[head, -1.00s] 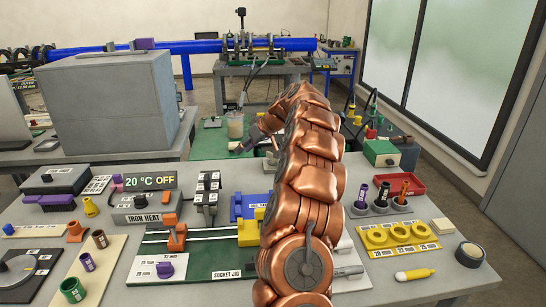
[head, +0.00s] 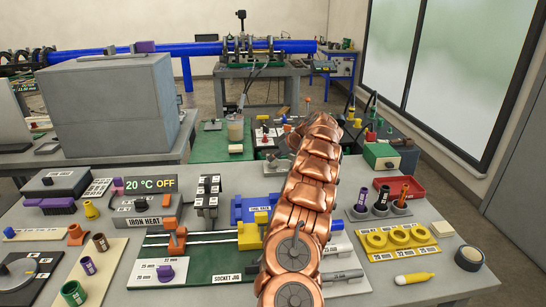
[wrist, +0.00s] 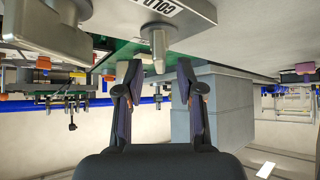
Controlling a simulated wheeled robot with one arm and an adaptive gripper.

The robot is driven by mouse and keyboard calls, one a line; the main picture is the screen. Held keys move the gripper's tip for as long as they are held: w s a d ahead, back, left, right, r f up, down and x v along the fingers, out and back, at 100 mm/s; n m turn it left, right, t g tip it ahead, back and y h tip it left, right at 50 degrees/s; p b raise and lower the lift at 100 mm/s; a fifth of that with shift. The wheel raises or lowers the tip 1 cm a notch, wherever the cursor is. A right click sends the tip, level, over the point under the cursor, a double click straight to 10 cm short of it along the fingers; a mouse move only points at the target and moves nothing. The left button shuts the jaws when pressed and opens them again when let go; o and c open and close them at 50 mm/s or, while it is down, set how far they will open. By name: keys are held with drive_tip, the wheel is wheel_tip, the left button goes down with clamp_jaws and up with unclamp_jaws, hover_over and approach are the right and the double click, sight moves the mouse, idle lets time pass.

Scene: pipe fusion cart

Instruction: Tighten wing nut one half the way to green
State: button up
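My gripper (wrist: 158,70) shows in the wrist view with its two dark fingers spread apart and nothing between them. In the head view my arm hides it. The wrist view is upside down. A pale metal post (wrist: 158,42) on a light plate (wrist: 180,14), lettered COLD, lies just beyond the fingertips and apart from them. I cannot make out a wing nut or a green mark belonging to one in either view.
The bench carries the socket jig (head: 205,276), blue and yellow clamp blocks, a yellow ring holder (head: 402,252) and a red tray (head: 400,187). A large grey box (head: 110,105) stands behind at left. My arm covers the bench's middle.

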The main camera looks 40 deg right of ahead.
drive_tip(key=shift+x, duration=1.3)
clamp_jaws()
